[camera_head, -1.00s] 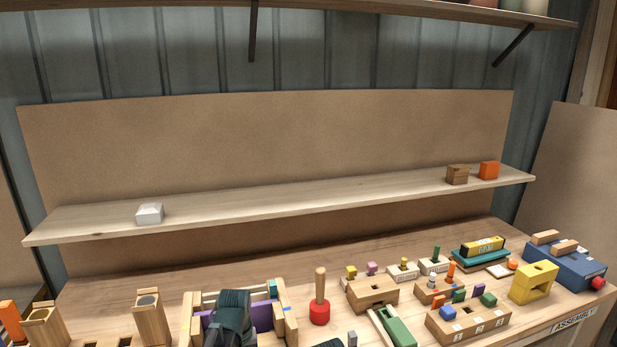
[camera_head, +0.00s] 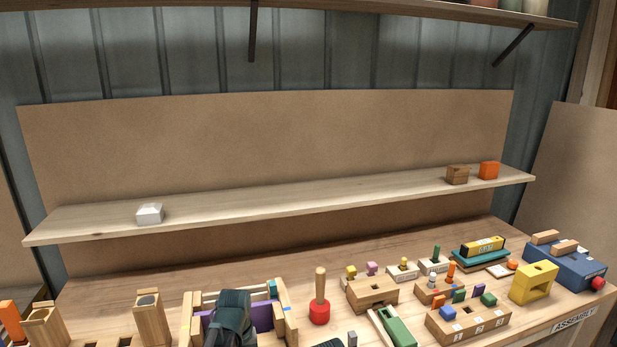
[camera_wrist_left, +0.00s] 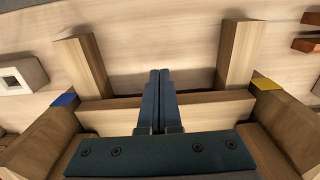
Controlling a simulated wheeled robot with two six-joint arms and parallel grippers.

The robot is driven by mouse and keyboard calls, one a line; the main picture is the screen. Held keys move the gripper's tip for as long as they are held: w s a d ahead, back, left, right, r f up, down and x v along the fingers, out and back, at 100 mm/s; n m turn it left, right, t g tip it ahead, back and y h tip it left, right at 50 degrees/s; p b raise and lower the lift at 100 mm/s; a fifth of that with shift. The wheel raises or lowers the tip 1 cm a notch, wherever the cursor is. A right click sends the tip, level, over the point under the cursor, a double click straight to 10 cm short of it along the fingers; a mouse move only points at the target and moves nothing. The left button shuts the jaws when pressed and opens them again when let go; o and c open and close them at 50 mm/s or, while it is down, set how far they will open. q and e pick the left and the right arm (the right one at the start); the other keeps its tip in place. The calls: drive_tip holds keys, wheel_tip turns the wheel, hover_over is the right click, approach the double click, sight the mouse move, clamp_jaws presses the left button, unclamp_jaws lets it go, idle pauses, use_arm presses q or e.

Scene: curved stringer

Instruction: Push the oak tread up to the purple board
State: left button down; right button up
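The purple board (camera_head: 264,317) stands in a pale wooden frame at the front of the bench, partly hidden behind my left gripper (camera_head: 232,308). In the left wrist view, my gripper's dark fingers (camera_wrist_left: 158,88) are together, with nothing visible between them. They lie over a pale wooden crosspiece (camera_wrist_left: 205,106) that spans between two side pieces; it may be the oak tread, but I cannot tell for sure. Whether the fingers touch it is unclear. The purple board does not show in the wrist view. My right gripper is not in view.
A red-based peg (camera_head: 319,306) and a slotted wooden block (camera_head: 372,293) stand right of the frame. A wooden post block (camera_head: 151,319) stands to its left. Several toy parts crowd the bench's right side. A long shelf (camera_head: 300,203) runs above; the bench behind the frame is clear.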

use_arm(q)
drive_tip(key=shift+w, duration=0.1)
idle(0.4)
drive_tip(key=shift+w+a, duration=0.25)
drive_tip(key=shift+w, duration=0.55)
drive_tip(key=shift+w+a, duration=0.2)
drive_tip(key=shift+w, duration=0.6)
drive_tip(key=shift+w+a, duration=0.25)
drive_tip(key=shift+w, duration=0.55)
drive_tip(key=shift+s, duration=0.1)
drive_tip(key=shift+s+d, duration=0.25)
drive_tip(key=shift+s, duration=0.5)
drive_tip(key=shift+s+d, duration=0.2)
drive_tip(key=shift+s, duration=0.5)
wheel_tip(320, 180, up, 7)
drive_tip(key=p, duration=0.7)
drive_tip(key=s+d+m, duration=0.3)
drive_tip(key=s+d, duration=0.2)
drive_tip(key=s, duration=0.3)
drive_tip(key=s+d+m+y, duration=0.1)
drive_tip(key=s+d+m, duration=0.3)
drive_tip(key=s+d, duration=0.2)
drive_tip(key=s, duration=0.2)
drive_tip(key=shift+s, duration=0.3)
